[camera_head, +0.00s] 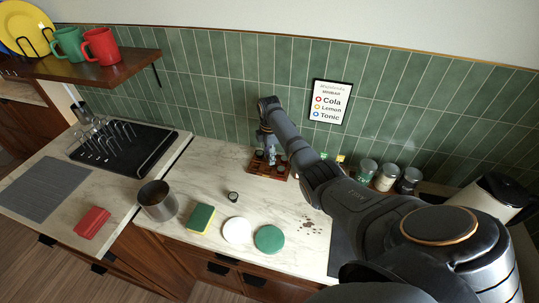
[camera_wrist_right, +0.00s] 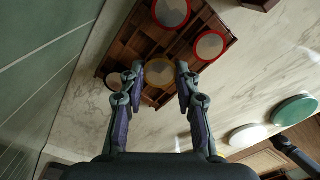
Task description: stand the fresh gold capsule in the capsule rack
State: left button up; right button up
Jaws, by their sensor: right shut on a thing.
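The capsule rack (camera_head: 257,170) is a brown wooden tray with compartments on the marble counter by the tiled wall. It fills the upper middle of the right wrist view (camera_wrist_right: 136,39). My right gripper (camera_head: 271,157) is over the rack, fingers pointing down. In the right wrist view its two fingers (camera_wrist_right: 160,77) are shut on the gold capsule (camera_wrist_right: 159,72), which has a gold rim and pale top. The capsule is over or in a rack compartment; I cannot tell whether it touches the bottom. My left gripper is not in view.
A small dark capsule-like object (camera_head: 233,197), a sponge (camera_head: 201,219), a steel cup (camera_head: 157,201) and jars (camera_head: 386,178) are on the counter.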

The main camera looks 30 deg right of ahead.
jog(key=shift+f, duration=0.3)
jog(key=o, duration=0.7)
jog(key=shift+r, duration=0.25)
notch_tip(320, 180, up, 12)
jog(key=b, duration=0.2)
jog(key=shift+r, duration=0.2)
